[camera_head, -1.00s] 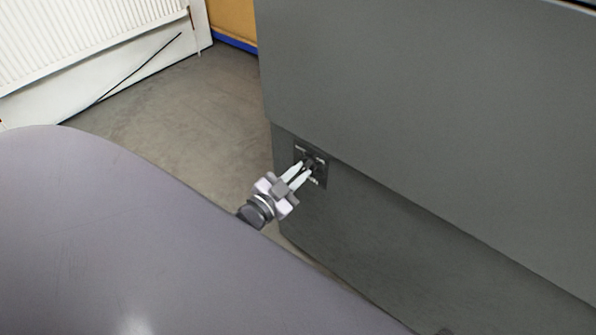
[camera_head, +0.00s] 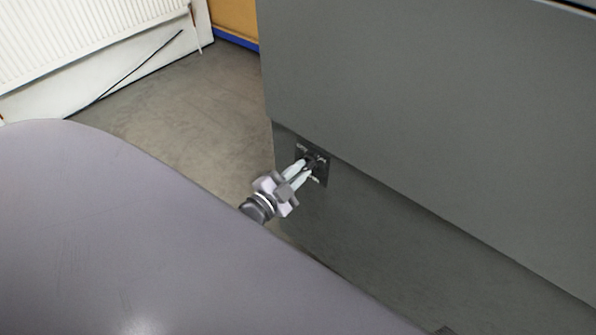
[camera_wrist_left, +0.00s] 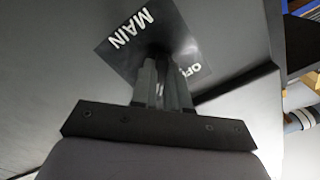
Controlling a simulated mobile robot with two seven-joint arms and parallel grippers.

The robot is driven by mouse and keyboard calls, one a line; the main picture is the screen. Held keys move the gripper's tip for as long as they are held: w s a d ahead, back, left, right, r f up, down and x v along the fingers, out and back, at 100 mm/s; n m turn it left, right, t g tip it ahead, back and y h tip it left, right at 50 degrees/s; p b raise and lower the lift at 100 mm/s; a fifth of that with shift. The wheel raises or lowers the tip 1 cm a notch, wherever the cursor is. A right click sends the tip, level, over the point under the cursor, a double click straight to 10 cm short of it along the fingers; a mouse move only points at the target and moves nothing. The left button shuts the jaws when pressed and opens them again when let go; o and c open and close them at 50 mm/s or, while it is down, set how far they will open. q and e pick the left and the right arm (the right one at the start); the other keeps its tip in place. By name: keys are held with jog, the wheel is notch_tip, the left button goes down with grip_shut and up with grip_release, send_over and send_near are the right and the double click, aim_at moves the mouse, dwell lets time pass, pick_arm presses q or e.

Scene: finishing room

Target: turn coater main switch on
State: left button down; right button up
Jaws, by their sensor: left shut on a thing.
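The main switch (camera_head: 311,160) is a small dark knob on a black plate (camera_head: 322,172) on the lower side of the grey coater (camera_head: 430,110). In the left wrist view the plate (camera_wrist_left: 118,52) shows the white words "MAIN" and, partly covered, "OF…"; the picture is tilted. My left gripper (camera_head: 305,168) reaches the plate, with its two pale fingers on either side of the knob. In the left wrist view the gripper (camera_wrist_left: 163,84) is shut on the knob, which the fingers mostly hide. The knob's exact turn position cannot be told. My right gripper is not in view.
A large smooth grey-purple surface (camera_head: 130,230) fills the lower left. A white radiator (camera_head: 80,35) stands at the upper left, with bare grey floor (camera_head: 190,100) between it and the coater. The coater's upper panel overhangs its recessed lower side.

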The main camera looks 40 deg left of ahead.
pick_arm(q)
jog(key=c, duration=1.1)
grip_release()
jog(key=shift+s, duration=0.5)
jog(key=shift+s+a+p, duration=0.15)
jog(key=shift+s+p, duration=0.15)
jog(key=shift+s, duration=1.25)
jog(key=shift+s+a+p, duration=0.1)
jog(key=shift+s+p, duration=0.2)
jog(key=shift+s, duration=1.25)
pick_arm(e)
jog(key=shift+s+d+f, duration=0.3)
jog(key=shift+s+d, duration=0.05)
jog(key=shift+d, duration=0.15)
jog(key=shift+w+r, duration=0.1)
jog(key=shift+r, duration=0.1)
